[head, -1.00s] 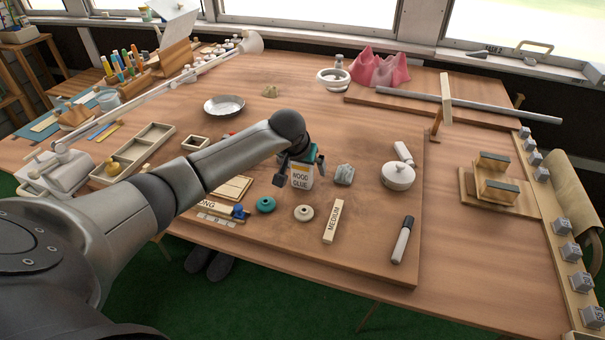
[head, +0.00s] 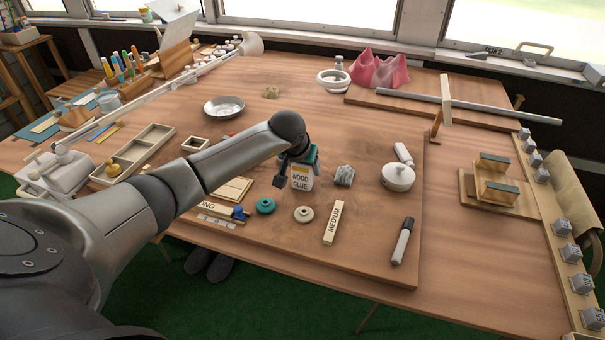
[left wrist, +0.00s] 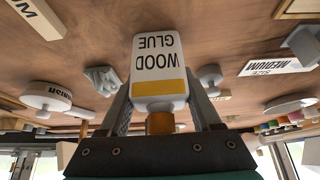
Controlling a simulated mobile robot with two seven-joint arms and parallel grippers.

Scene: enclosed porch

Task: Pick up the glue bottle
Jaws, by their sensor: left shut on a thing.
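The glue bottle (head: 302,177) is white with a "WOOD GLUE" label and a yellow band. It is near the middle of the wooden work board (head: 340,245) in the head view. My left gripper (head: 291,172) is shut on it. In the left wrist view, the bottle (left wrist: 158,70) appears upside down, with a finger at each side and its orange-yellow neck toward the palm. The head view does not clearly show whether its base touches the board. My right gripper is not in view.
A grey stone-like lump (head: 344,176) stands just right of the bottle. A white lidded pot (head: 398,177) and a marker (head: 402,241) are farther right.

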